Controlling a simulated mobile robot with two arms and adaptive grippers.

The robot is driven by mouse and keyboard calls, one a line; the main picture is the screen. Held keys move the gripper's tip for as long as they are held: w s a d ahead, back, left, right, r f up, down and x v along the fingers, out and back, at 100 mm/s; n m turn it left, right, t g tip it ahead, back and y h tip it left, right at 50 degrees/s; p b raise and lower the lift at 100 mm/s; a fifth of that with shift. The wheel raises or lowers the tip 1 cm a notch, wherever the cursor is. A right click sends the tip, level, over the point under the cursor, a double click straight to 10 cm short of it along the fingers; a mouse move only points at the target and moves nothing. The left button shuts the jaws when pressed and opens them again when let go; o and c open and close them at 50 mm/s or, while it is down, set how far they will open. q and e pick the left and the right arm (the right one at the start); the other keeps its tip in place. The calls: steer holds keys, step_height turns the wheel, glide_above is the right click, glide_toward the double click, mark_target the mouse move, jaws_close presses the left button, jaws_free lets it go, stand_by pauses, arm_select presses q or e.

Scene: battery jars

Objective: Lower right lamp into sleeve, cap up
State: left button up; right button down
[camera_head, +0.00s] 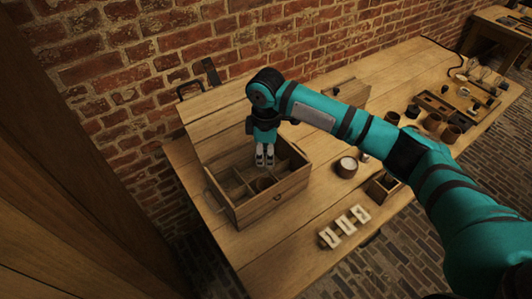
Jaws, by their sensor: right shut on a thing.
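The open wooden box (272,203) stands on the table, its inside split into compartments by thin dividers. My right gripper (264,162) points down over the box's compartments. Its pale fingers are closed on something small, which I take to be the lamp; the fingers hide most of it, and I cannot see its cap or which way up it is. A small brown rounded shape (263,184) shows in the box just below the fingertips; I cannot tell what it is or whether it touches them. My left gripper is not in view.
The box lid (215,122) stands open at the back. Right of the box are a jar with a white top (346,167), a small wooden holder (382,188) and a rack with white pieces (344,227). The table's front left is clear.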

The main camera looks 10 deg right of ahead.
mark_target(266, 170)
steer(key=shift+f+b, duration=0.9)
steer(key=shift+f, duration=2.65)
steer(key=shift+f+b, duration=0.85)
steer(key=shift+f, duration=1.25)
steer(key=c, duration=1.1)
jaws_free()
